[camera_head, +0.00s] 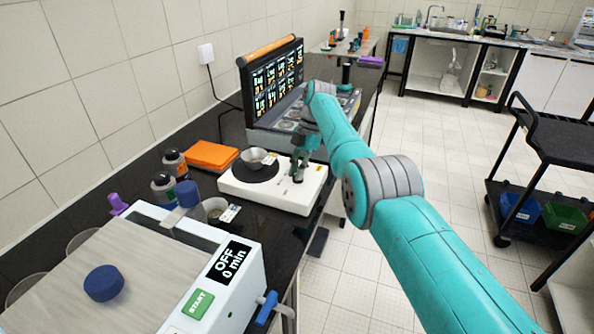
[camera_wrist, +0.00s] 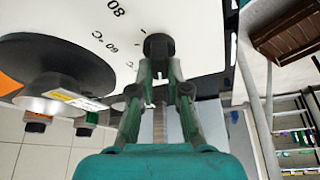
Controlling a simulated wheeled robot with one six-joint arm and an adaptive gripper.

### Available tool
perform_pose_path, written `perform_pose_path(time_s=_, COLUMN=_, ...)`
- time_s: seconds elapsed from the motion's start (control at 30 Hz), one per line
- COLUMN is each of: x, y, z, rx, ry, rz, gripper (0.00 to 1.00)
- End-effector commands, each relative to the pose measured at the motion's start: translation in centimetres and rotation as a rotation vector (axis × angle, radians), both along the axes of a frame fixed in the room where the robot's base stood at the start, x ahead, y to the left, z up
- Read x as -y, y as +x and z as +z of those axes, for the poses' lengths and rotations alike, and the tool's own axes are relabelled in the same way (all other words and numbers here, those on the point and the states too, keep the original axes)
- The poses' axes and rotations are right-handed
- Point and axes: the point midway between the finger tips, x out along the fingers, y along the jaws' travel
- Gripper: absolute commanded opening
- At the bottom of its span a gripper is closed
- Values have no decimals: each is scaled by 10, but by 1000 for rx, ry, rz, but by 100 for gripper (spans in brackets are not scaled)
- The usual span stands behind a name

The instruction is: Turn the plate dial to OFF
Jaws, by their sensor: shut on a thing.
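The hot plate (camera_head: 303,199) is a white unit on the dark bench, with a round black heating surface and a small metal bowl (camera_head: 257,158) on it. In the wrist view the white plate top (camera_wrist: 72,22) carries temperature marks, among them 80 and 60 °C. The black plate dial (camera_wrist: 158,45) sits at the edge of these marks. My gripper (camera_head: 297,172) is over the front right of the plate, and in the wrist view its fingertips (camera_wrist: 159,72) are closed around the dial. The dial's pointer and the OFF mark cannot be made out.
The floor at right is clear up to a black cart (camera_head: 553,143).

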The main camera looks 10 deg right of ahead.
Motion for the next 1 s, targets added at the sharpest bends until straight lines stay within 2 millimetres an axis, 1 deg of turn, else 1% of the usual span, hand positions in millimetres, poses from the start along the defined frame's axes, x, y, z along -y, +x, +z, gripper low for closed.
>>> perform_pose_path(time_s=0.5, x=1, y=0, z=-1, rx=-1, ry=-1, rz=7, gripper=0)
perform_pose_path(time_s=0.53, x=1, y=0, z=-1, rx=-1, ry=-1, rz=7, gripper=23)
perform_pose_path(time_s=0.57, x=1, y=0, z=-1, rx=-1, ry=-1, rz=7, gripper=30)
perform_pose_path(time_s=0.6, x=1, y=0, z=-1, rx=-1, ry=-1, rz=7, gripper=40)
perform_pose_path(time_s=0.87, x=0, y=0, z=0, rx=0, ry=0, rz=8, gripper=41)
perform_pose_path(time_s=1.0, x=0, y=0, z=6, rx=1, ry=0, rz=7, gripper=41)
